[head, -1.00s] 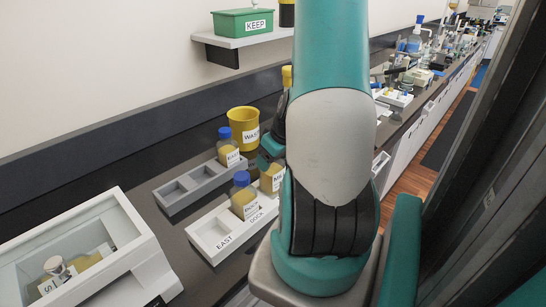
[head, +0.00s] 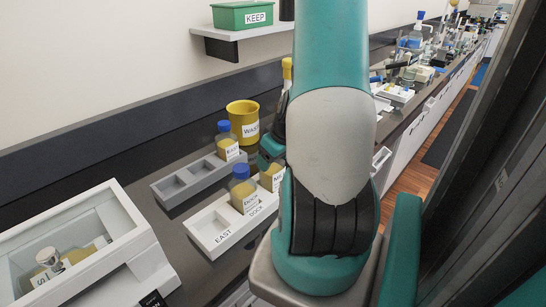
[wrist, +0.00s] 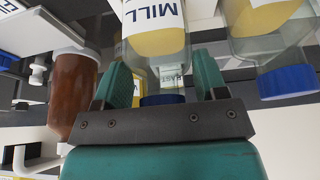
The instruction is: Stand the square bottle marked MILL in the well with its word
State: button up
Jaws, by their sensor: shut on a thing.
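The square bottle marked MILL (wrist: 155,35), with a blue cap (wrist: 162,99) and yellow liquid, is held by my gripper (wrist: 162,85), its fingers either side of the cap end. In the head view the MILL bottle (head: 271,178) is mostly behind my arm, at the far end of the white tray (head: 206,224). The tray's well marked EAST is empty. A blue-capped bottle marked DOCK (head: 242,190) stands in the well marked DOCK. The third well and the MILL bottle's base are hidden, so I cannot tell whether it touches the tray.
A grey rack (head: 172,192) behind holds a bottle marked EAST (head: 226,143). A yellow WASTE bin (head: 243,117) stands behind my gripper. A white open box (head: 125,215) with a bottle lying inside is at left. A brown bottle (wrist: 75,95) shows in the wrist view.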

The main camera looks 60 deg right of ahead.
jog(key=shift+f+b, duration=0.35)
jog(key=shift+f, duration=0.1)
jog(key=o, duration=1.2)
jog(key=v, duration=0.2)
jog(key=shift+s+r, duration=0.1)
jog(key=shift+r, duration=0.15)
jog(key=shift+s+r+b, duration=0.2)
jog(key=shift+r+b, duration=0.1)
jog(key=shift+b, duration=0.25)
jog(key=b+v, duration=0.1)
jog(key=v, duration=1.3)
jog(key=shift+s+a+r, duration=0.1)
jog(key=shift+a, duration=0.05)
